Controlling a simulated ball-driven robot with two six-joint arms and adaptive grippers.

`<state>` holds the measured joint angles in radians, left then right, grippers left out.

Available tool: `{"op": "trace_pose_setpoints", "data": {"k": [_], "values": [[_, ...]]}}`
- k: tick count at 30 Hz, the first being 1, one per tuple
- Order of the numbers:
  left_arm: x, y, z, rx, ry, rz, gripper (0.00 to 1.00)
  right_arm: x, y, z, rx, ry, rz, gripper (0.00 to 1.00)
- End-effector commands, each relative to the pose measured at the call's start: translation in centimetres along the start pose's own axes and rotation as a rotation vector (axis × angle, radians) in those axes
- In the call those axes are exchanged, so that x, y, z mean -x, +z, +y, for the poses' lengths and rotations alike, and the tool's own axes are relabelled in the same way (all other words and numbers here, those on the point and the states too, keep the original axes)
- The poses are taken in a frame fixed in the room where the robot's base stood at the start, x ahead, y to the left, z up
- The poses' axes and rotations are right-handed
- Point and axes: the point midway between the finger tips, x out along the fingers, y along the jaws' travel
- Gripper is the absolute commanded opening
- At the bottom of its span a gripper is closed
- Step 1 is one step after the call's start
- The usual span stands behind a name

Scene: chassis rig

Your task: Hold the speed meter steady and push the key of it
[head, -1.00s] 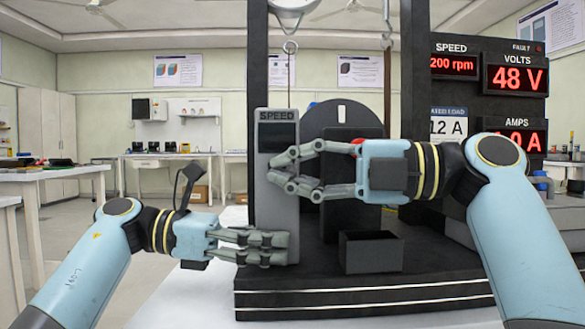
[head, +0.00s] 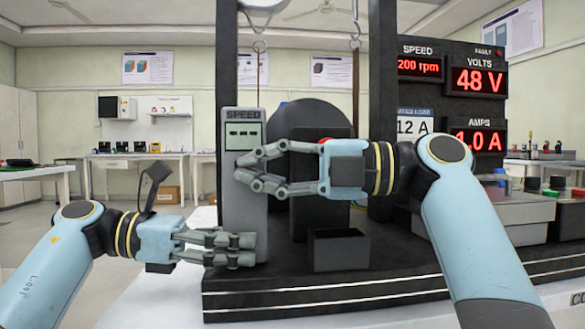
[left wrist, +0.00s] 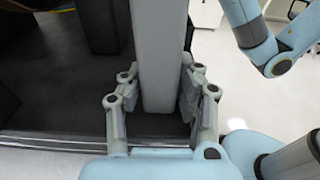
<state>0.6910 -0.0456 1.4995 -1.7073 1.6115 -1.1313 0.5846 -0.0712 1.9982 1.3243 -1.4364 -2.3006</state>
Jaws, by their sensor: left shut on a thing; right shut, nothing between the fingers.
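The speed meter (head: 244,210) is a tall grey upright box labelled SPEED, standing on the black rig base. Its small display (head: 243,136) is lit pale with dark dashes. My left gripper (head: 245,250) is shut on the meter's lower part; in the left wrist view its fingers flank the meter (left wrist: 157,50) on both sides. My right gripper (head: 246,170) is shut and empty, its fingertips at the meter's front just below the display. The key is hidden behind those fingertips; I cannot tell whether they touch it.
A dark open box (head: 338,249) stands on the rig base (head: 330,295) right of the meter. A black disc (head: 312,118) and the rig's uprights stand behind. A readout panel (head: 450,110) shows 200 rpm, 48 V and 1.0 A. Floor at left is clear.

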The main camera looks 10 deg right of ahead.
Motion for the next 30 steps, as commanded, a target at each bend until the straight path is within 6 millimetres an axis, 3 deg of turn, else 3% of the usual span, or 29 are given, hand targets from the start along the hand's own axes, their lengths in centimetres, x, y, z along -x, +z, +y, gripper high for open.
{"op": "trace_pose_setpoints", "data": {"k": [6,18,24,30], "values": [[0.0,0.0,0.0,0.000,0.000,0.000,0.13,1.1,-3.6,-0.1,0.001,0.000,0.000,0.00],[0.0,0.1,0.0,-0.001,0.001,-0.001,0.13,8.5,-3.3,-0.1,0.001,-0.007,0.000,0.00],[0.0,0.1,0.0,-0.001,0.001,-0.002,0.13,10.3,-3.3,0.0,0.001,-0.002,0.001,0.00],[0.0,0.1,0.0,-0.001,0.001,-0.002,0.13,10.8,-3.3,0.0,0.001,0.001,0.001,0.00]]}}
